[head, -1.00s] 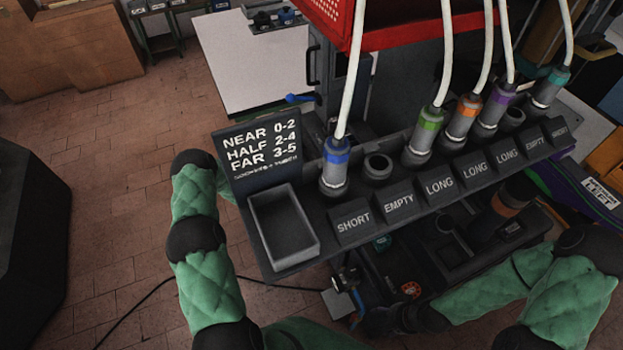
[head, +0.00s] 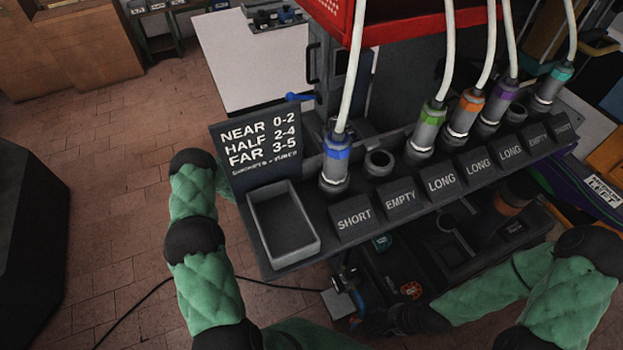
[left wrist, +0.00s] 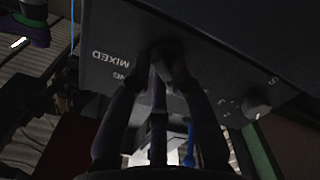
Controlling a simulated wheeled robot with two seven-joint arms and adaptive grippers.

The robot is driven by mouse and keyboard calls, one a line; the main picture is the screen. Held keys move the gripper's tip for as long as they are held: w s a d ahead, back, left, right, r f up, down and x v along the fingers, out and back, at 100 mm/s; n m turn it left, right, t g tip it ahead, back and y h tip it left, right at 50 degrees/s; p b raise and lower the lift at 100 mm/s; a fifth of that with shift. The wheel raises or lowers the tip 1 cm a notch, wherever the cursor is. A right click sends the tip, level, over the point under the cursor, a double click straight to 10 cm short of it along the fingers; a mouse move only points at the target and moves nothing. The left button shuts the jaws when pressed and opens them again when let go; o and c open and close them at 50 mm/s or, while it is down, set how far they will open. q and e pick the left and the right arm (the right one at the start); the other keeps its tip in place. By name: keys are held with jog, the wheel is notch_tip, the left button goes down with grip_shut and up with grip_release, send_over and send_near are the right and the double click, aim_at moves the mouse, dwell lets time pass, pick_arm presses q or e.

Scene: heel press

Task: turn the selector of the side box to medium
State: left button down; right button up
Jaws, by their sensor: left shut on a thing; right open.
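In the left wrist view the dark face of the side box (left wrist: 215,60) fills the upper part. My left gripper (left wrist: 165,68) has its fingers closed on a dark selector knob (left wrist: 170,50) on this face. The fingers cover much of the knob, so where it points cannot be told. The word MIXED appears upside down left of it, with a partly covered label below. A second round knob (left wrist: 257,106) sits at the right. In the head view the left gripper is hidden behind the rack and sign. My right gripper (head: 376,322) is low at bottom centre, dark, open and small.
A rack (head: 290,262) with an empty tray, labelled sockets and several plugs on white cables crosses the head view. A sign (head: 258,150) reads NEAR, HALF, FAR. A red crate (head: 385,20) stands behind. Open brick floor (head: 110,200) lies left.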

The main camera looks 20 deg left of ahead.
pick_arm(q)
jog(key=shift+f+m+b, duration=0.2)
jog(key=shift+m+b, duration=1.65)
jog(key=shift+m, duration=1.25)
jog(key=c, duration=1.1)
grip_release()
jog(key=shift+a, duration=0.1)
jog(key=v, duration=1.2)
